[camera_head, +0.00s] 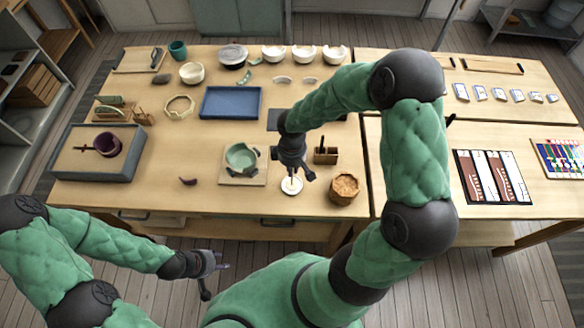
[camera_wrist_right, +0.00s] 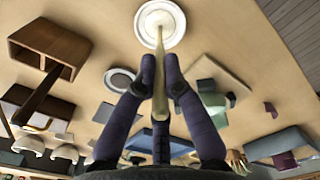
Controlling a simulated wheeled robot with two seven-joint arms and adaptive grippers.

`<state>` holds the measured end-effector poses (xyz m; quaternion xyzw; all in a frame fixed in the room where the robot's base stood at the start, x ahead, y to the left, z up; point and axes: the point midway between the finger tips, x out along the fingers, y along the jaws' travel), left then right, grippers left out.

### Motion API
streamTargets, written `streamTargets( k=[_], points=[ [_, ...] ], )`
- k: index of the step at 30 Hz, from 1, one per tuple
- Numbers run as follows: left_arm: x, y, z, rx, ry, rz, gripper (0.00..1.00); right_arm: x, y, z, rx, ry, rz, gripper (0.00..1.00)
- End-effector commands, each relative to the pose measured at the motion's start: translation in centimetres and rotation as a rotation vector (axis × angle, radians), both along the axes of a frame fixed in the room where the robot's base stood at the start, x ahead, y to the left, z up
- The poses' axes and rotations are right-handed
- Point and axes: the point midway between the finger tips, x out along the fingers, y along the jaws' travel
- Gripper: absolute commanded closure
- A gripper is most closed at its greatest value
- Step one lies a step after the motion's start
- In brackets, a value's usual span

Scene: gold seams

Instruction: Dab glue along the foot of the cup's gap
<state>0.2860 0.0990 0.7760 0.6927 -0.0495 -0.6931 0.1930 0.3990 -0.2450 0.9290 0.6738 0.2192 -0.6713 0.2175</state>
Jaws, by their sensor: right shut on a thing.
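My right gripper (camera_head: 291,172) is shut on a thin pale stick (camera_wrist_right: 160,75), pointing down at a small white dish (camera_head: 291,186). In the right wrist view the stick's far end lies over the cream-coloured middle of the dish (camera_wrist_right: 160,22); whether it touches is unclear. A purple cup (camera_head: 107,145) sits tilted in a grey-walled sand tray (camera_head: 62,172) at the left. A purple shard (camera_head: 188,181) lies on the table. A green bowl (camera_head: 240,157) stands on a board with dark pieces around it. I cannot make out the cup's gap. My left gripper (camera_head: 214,277) is open, low before the table.
A wooden holder (camera_head: 326,154) and a round brown container (camera_head: 344,188) stand just right of the dish. A blue tray (camera_head: 230,102) lies behind the green bowl. White bowls (camera_head: 304,53) stand at the back. The table between sand tray and shard is clear.

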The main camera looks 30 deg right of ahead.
Motion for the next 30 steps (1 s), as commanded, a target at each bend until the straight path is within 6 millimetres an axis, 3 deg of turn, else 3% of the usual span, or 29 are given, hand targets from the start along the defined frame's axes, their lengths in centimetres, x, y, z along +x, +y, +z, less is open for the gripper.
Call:
streamTargets(
  k=[14,30],
  points=[
    [0.0,0.0,0.2,0.000,0.000,0.000,0.60,-0.2,0.1,0.1,0.001,0.004,0.001,1.00],
    [0.0,0.0,3.0,0.000,0.000,0.000,0.60,-0.1,0.0,3.8,0.001,0.001,0.000,1.00]
  ],
)
